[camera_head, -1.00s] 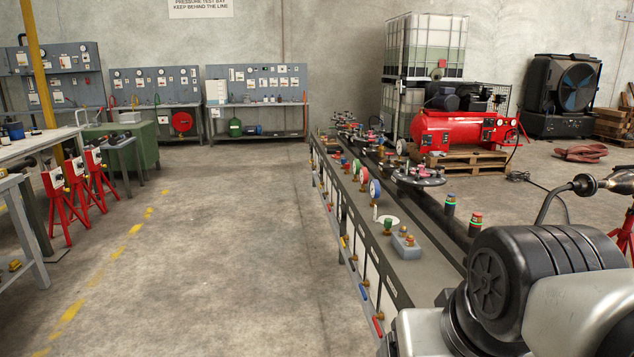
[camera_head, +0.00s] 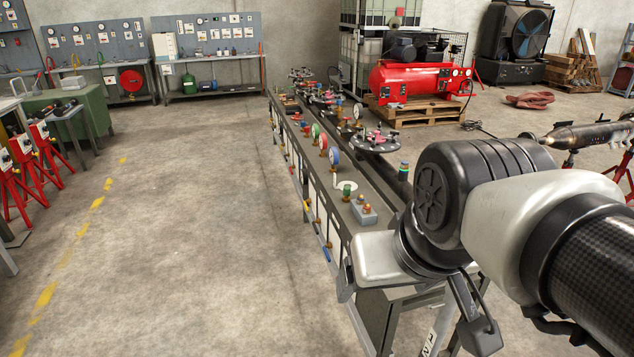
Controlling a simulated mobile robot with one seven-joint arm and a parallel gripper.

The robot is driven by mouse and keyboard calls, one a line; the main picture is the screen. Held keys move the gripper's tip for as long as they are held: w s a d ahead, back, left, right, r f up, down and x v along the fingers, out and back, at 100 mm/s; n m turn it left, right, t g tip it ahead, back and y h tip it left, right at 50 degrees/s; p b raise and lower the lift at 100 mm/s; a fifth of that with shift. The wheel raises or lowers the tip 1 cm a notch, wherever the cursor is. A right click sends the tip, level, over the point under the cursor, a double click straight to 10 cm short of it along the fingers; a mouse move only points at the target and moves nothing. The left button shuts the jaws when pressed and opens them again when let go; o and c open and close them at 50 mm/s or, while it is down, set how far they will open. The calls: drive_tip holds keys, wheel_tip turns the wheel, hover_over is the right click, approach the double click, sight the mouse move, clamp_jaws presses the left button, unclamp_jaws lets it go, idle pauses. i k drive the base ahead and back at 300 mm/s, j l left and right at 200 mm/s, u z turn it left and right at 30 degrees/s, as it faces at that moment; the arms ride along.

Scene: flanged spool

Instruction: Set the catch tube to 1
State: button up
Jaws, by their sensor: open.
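I cannot tell which thing is the catch tube. A dark metal tube (camera_head: 590,133) lies level at the right edge, on a red stand, cut off by the frame. A flanged pipe run lies along the long bench (camera_head: 290,165), with a round flange (camera_head: 376,142) carrying pink-red parts near my arm. A small grey box with brass-coloured knobs (camera_head: 363,213) sits on the bench's near end. My arm reaches in from the right and covers part of the bench's near end. My gripper's fingers do not show.
Round gauges (camera_head: 334,157) and valve handles line the bench's left side. Open concrete floor (camera_head: 185,230) lies left of it. Red stands (camera_head: 20,165) stand at far left. A red compressor (camera_head: 415,82) on a pallet and a coiled red hose (camera_head: 532,100) are behind.

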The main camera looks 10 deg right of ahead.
sight(436, 335)
drive_tip(key=k+l+z, duration=0.1)
drive_tip(key=z, duration=0.25)
drive_tip(key=k+l+z, duration=0.2)
drive_tip(key=z, duration=0.2)
